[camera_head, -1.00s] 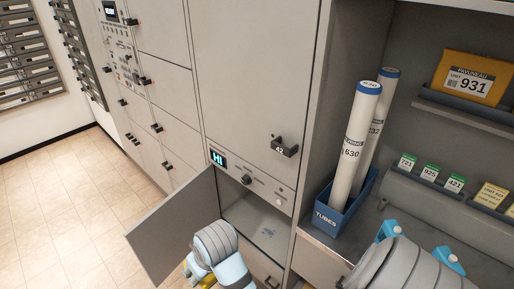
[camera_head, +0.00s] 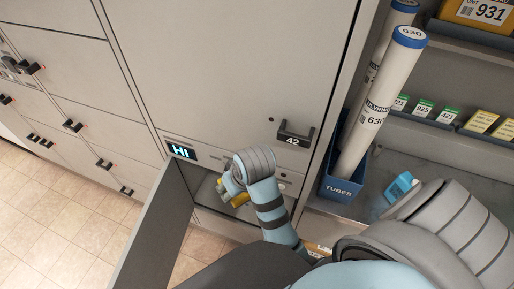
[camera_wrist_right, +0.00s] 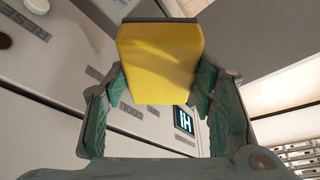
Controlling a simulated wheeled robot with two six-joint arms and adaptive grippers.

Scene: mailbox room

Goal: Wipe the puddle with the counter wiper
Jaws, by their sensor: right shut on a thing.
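My right gripper (camera_head: 230,188) is at the mouth of the open low compartment (camera_head: 205,190), under the HI display. It is shut on the yellow counter wiper (camera_head: 240,200). In the right wrist view the wiper's yellow body (camera_wrist_right: 160,62) sits between the teal finger pads, with a dark edge at its far end. I cannot make out the puddle now; my arm and gripper cover much of the compartment. I cannot tell whether the wiper touches the compartment floor. My left gripper is not in view.
The open compartment door (camera_head: 150,235) stands to the left of my arm. The HI display (camera_head: 181,151) and door handle 42 (camera_head: 294,135) are close by. A blue tubes bin (camera_head: 341,188) with white tubes (camera_head: 380,105) stands on the counter at right.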

